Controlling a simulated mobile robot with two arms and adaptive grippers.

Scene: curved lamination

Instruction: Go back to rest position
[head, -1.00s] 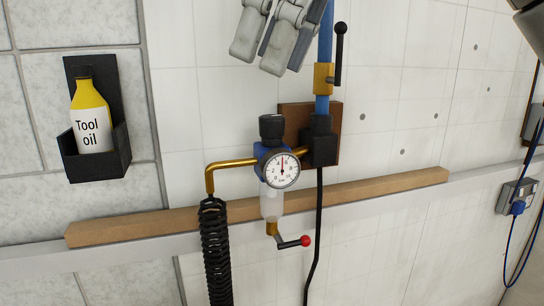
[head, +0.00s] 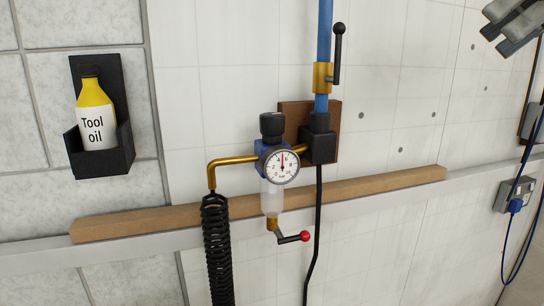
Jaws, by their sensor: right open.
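My right gripper (head: 504,36) shows at the top right corner of the head view, partly cut off by the frame edge. Its grey fingers point down and left; they are open, with nothing seen between them. It is well apart from the valve and gauge fittings. My left gripper is not in view.
A pressure gauge (head: 282,166) with a red-knobbed lever (head: 304,236) hangs mid-wall. Above it, a black-handled valve (head: 323,76) sits on a blue pipe (head: 325,30). A coiled black hose (head: 216,250), an oil bottle (head: 97,115) in a holder and a wooden rail (head: 390,187) are nearby.

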